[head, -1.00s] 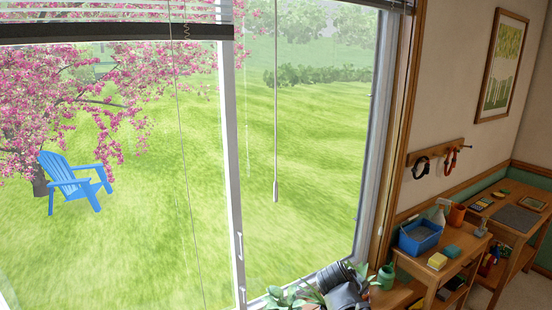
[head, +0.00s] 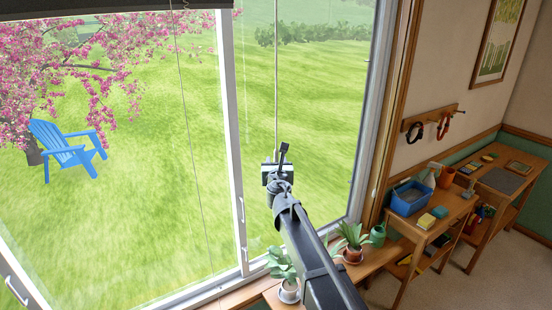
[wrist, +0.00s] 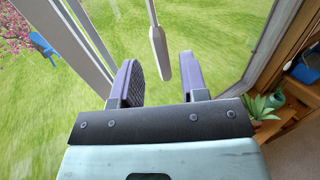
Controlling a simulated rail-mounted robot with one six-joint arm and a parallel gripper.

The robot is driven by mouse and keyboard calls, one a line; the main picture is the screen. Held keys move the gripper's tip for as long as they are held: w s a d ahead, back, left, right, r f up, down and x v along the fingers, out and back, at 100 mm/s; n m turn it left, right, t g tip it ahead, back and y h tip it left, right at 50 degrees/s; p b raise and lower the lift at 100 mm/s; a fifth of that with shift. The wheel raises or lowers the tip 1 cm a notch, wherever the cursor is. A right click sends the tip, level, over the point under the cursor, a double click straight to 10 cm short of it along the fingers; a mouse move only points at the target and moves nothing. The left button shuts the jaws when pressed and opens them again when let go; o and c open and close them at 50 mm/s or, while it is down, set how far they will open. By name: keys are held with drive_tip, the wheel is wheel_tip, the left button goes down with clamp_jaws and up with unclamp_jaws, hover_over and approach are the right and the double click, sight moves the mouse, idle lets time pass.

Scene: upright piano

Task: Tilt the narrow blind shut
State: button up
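The tilt wand (head: 276,80) hangs in front of the right window pane; its lower end is hidden behind my gripper (head: 278,163) in the head view. In the wrist view the wand's thick grey lower end (wrist: 160,55) appears in the gap between the fingers of my gripper (wrist: 157,68). The fingers are apart and touch nothing that I can see. I cannot tell whether the wand's end is level with the fingertips or a little beyond them. The narrow blind itself is above the head view and out of sight.
The wide blind's dark bottom rail (head: 120,24) spans the upper left, with a thin cord (head: 190,140) below it. A window mullion (head: 232,140) stands left of my gripper. Potted plants (head: 353,237) and a green can (head: 378,235) line the sill below.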

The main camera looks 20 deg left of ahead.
sight(276, 157)
drive_tip(key=x, duration=0.4)
drive_tip(key=shift+d, duration=0.1)
clamp_jaws()
drive_tip(key=shift+n+y, duration=0.3)
drive_tip(key=shift+y, duration=0.1)
drive_tip(key=n+g+y, duration=0.2)
drive_tip(key=y, duration=0.1)
drive_tip(key=shift+n+g+y, duration=0.4)
drive_tip(key=n+g+y, duration=0.4)
drive_tip(key=g, duration=0.1)
drive_tip(key=shift+w+n+g, duration=0.1)
drive_tip(key=shift+n+g, duration=0.2)
drive_tip(key=n+g+y, duration=0.1)
drive_tip(key=n+g, duration=0.1)
drive_tip(key=g, duration=0.1)
drive_tip(key=n+g+y, duration=0.1)
drive_tip(key=n+g, duration=0.1)
drive_tip(key=g, duration=0.1)
drive_tip(key=shift+g, duration=0.3)
drive_tip(key=shift+n+g, duration=2.2)
drive_tip(key=shift+g, duration=1.2)
